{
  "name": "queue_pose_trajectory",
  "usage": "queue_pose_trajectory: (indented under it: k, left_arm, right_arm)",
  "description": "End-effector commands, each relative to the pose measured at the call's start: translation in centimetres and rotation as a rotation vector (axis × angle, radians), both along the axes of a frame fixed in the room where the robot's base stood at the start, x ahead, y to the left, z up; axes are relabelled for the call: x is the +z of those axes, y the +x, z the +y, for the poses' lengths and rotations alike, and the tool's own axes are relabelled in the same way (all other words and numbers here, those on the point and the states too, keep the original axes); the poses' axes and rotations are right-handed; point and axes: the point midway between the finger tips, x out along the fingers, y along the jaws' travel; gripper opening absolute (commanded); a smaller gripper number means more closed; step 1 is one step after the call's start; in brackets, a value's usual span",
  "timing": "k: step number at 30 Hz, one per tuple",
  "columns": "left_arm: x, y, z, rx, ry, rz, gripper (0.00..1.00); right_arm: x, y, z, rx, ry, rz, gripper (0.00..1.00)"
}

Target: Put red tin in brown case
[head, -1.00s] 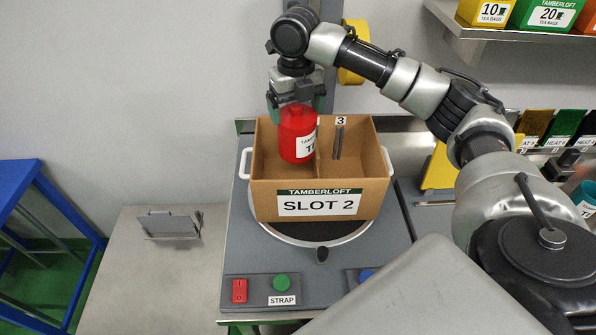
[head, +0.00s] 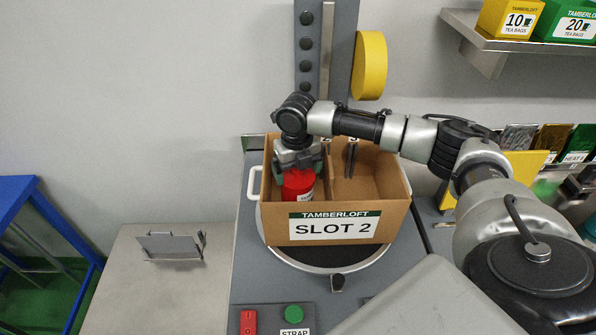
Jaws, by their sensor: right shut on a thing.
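The brown case (head: 280,232) is an open cardboard box labelled SLOT 2, with a divider between a left and a right compartment. The red tin (head: 298,186) is upright, low inside the left compartment. My right gripper (head: 298,172) comes down from above and is shut on the tin's upper part. The case's front wall hides the tin's bottom, so I cannot tell whether it touches the floor. The right compartment looks empty. My left gripper is not in view.
The case stands on a round turntable (head: 337,283) on a grey bench with a red button (head: 248,322) and a green button (head: 294,313). A steel table (head: 150,290) is at left. A shelf with tea boxes (head: 508,18) is at upper right.

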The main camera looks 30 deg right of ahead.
Motion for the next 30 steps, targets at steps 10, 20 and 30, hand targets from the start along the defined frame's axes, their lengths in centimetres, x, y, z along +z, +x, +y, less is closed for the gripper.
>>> queue_pose_trajectory:
  k: [10,20,30]
  left_arm:
    - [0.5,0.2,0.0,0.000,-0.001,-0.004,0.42]
    - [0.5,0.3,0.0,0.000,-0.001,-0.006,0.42]
    - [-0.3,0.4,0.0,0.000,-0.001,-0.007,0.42]
  right_arm:
    - [-1.6,0.0,0.0,0.000,0.000,-0.001,0.53]
    - [-1.8,0.0,0.0,0.000,0.000,-0.001,1.00]
    - [0.1,0.1,0.0,0.001,0.001,-0.006,1.00]
